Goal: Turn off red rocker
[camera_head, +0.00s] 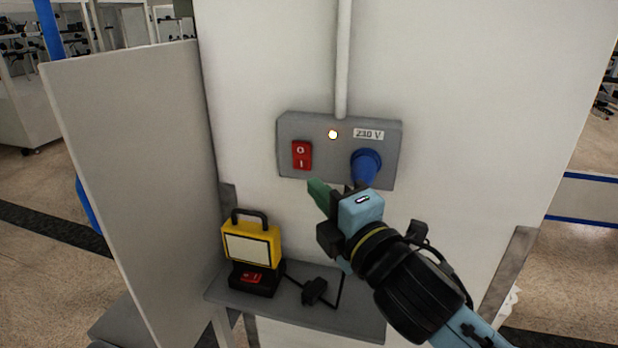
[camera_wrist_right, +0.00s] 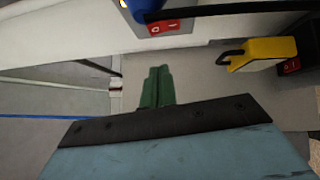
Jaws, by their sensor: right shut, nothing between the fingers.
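The red rocker (camera_head: 302,155) is set in the left part of a grey box (camera_head: 290,130) on the white panel. It is marked O at the top and I at the bottom. A small lamp (camera_head: 333,134) on the box is lit. My right gripper (camera_head: 318,190) is shut and empty, its green fingers just below the box and a little right of the rocker, apparently apart from it. In the right wrist view the rocker (camera_wrist_right: 164,28) shows at the top, beyond the green fingertips (camera_wrist_right: 158,72). My left gripper is out of view.
A blue plug (camera_head: 366,165) sits in the box's right side, close to my right gripper. Below, a yellow work lamp (camera_head: 252,229) with its own red switch (camera_head: 251,277) and a black plug (camera_head: 314,290) stand on a grey shelf (camera_head: 355,322). A side panel (camera_head: 130,170) stands at left.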

